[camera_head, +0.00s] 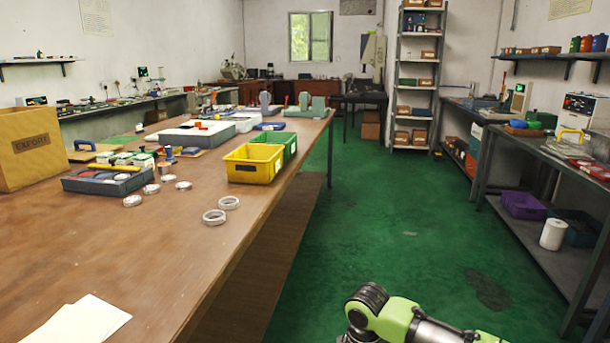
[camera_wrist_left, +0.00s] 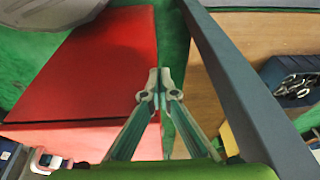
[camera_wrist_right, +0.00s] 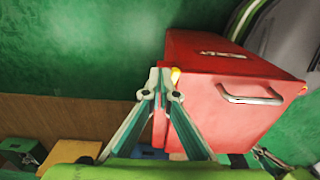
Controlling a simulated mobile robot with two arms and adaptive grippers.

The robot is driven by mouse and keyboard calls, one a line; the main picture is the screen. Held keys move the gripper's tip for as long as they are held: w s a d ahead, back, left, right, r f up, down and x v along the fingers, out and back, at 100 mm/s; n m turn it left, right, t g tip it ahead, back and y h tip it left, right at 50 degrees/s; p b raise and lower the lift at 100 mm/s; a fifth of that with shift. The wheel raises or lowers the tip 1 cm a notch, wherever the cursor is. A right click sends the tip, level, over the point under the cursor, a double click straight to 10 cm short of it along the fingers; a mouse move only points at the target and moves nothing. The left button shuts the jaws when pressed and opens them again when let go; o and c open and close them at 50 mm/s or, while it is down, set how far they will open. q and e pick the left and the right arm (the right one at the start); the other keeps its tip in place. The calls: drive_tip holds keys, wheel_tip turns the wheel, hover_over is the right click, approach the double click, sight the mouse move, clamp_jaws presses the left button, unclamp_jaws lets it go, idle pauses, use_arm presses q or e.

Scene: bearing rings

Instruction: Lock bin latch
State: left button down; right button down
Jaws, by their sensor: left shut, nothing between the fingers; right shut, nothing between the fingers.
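A red bin (camera_wrist_left: 95,60) fills the left half of the left wrist view, with a small silver metal fitting (camera_wrist_left: 43,160) at the lower left, perhaps a latch. My left gripper (camera_wrist_left: 160,90) is shut and empty near the bin's right edge; contact is unclear. The right wrist view shows a red bin (camera_wrist_right: 215,110) with a silver bar handle (camera_wrist_right: 252,97) and a pale label. My right gripper (camera_wrist_right: 163,88) is shut and empty at its left edge, beside a small yellow knob-like part (camera_wrist_right: 175,76). The head view shows neither the red bin nor either gripper.
A long wooden table (camera_head: 100,250) holds a yellow bin (camera_head: 252,165), a green bin (camera_head: 288,142), metal rings and a cardboard box (camera_head: 30,145). A workbench stands at the right. A dark table leg or beam (camera_wrist_left: 240,85) runs near the left gripper. The green floor (camera_head: 400,230) is mostly clear.

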drive_tip(key=shift+f, duration=0.1)
use_arm(q)
drive_tip(key=shift+f, duration=0.35)
use_arm(e)
drive_tip(key=shift+f, duration=1.6)
use_arm(q)
drive_tip(key=shift+w, duration=0.15)
